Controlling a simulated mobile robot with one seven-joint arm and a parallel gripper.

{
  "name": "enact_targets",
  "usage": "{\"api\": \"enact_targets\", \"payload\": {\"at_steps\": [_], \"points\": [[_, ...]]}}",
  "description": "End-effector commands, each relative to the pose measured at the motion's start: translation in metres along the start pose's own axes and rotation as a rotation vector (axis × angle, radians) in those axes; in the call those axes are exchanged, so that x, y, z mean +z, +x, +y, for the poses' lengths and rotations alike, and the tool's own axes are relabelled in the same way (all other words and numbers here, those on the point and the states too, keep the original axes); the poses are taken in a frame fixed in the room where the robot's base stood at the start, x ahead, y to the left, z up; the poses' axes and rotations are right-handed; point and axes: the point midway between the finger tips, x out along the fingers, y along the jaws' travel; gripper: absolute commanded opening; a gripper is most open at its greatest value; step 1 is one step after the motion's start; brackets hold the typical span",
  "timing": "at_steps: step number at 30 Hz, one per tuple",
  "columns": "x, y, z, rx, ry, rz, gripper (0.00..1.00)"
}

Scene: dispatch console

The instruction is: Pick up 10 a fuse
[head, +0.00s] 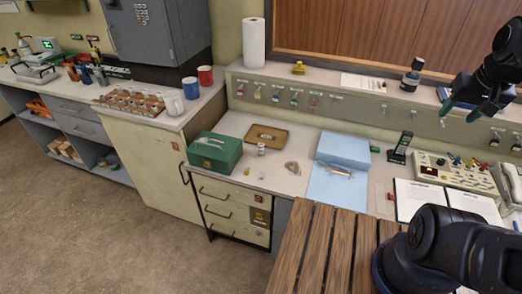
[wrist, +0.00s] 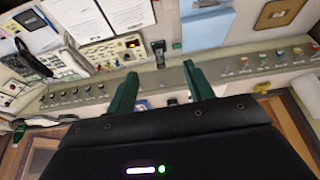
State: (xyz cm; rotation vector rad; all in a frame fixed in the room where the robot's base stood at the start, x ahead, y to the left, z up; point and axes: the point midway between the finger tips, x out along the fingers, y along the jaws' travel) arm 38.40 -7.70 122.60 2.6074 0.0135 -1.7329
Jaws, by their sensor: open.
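I cannot make out for sure which thing is the 10 A fuse. Small pieces lie on the desk (head: 270,183) in the head view: a small pale cylinder (head: 262,148) and a tiny yellowish piece (head: 247,171) near the green box. A thin metallic item (head: 338,171) lies on the light blue mat (head: 328,188). My gripper (head: 460,112) is at the upper right in the head view, raised by the panel with hooks and well away from these pieces. Its green fingers are apart and empty, also in the wrist view (wrist: 162,88).
A green box (head: 214,152), a brown tray (head: 267,135) and a grey piece (head: 292,168) are on the desk. A control unit (head: 455,172), an open binder (head: 415,197) and a black upright holder (head: 399,148) stand on the right. A slatted wooden surface (head: 325,250) is in front.

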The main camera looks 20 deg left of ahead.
Motion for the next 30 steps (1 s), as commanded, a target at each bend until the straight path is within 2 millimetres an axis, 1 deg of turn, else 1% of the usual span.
{"api": "enact_targets", "payload": {"at_steps": [5, 9, 14, 17, 21, 26, 29, 30], "points": [[-0.029, 0.008, -0.016, -0.014, -0.073, -0.028, 0.52], [-0.059, 0.020, -0.038, -0.028, -0.154, -0.055, 0.52], [-0.092, 0.036, -0.067, -0.045, -0.248, -0.083, 0.52], [-0.110, 0.049, -0.088, -0.055, -0.306, -0.101, 0.52], [-0.132, 0.069, -0.121, -0.070, -0.390, -0.124, 0.52], [-0.152, 0.094, -0.164, -0.089, -0.484, -0.151, 0.52], [-0.162, 0.112, -0.193, -0.101, -0.543, -0.166, 0.52], [-0.165, 0.119, -0.205, -0.106, -0.568, -0.172, 0.52]]}}
